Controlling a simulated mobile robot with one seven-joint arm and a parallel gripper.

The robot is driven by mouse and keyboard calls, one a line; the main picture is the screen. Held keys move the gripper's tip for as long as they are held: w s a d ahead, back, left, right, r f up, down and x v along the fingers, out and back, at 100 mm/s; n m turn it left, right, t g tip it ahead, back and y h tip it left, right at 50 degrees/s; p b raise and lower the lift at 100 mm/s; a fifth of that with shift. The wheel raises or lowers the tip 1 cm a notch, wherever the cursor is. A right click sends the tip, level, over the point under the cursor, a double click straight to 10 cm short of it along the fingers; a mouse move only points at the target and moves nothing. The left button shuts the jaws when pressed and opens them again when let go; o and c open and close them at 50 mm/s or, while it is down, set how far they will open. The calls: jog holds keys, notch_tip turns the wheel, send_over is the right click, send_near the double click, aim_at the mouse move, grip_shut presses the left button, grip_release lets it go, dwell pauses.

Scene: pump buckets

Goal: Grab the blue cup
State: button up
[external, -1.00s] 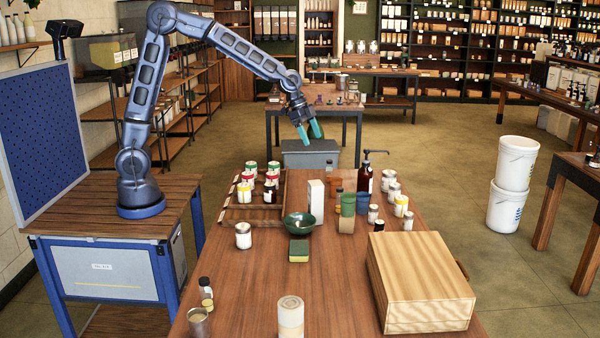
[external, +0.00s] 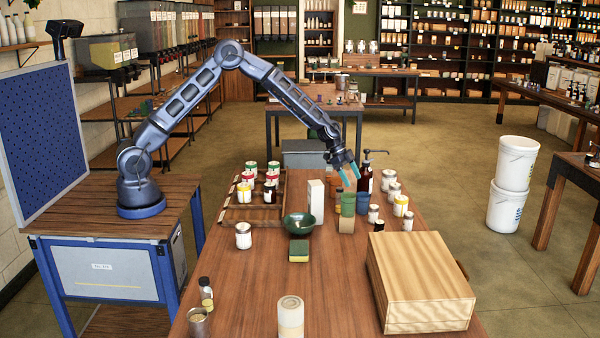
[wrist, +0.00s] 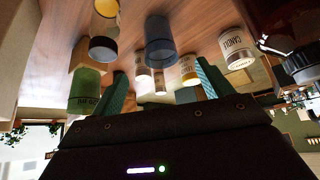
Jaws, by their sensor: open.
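The blue cup (wrist: 160,42) shows in the wrist view as a dark, translucent blue-grey cup on the wooden table. It is ahead of my gripper (wrist: 160,72), in the gap between the two teal fingers and not visibly touched by them. In the external view, my gripper (external: 350,177) is open and empty, pointing down just above the group of cups. A cup there (external: 362,203), beside a green cup (external: 347,204), appears to be the blue one, but its colour is hard to tell.
The green cup also stands close to the left finger in the wrist view (wrist: 86,88). A dark pump bottle (external: 365,178), a white box (external: 316,200) and several labelled jars (external: 401,205) crowd around. A wooden case (external: 420,280) lies at the front right.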

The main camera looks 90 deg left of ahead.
aim_at(363, 199)
jog(key=x, duration=1)
jog(key=shift+w+d+f, duration=0.2)
jog(key=shift+w+f, duration=0.05)
jog(key=c, duration=1.1)
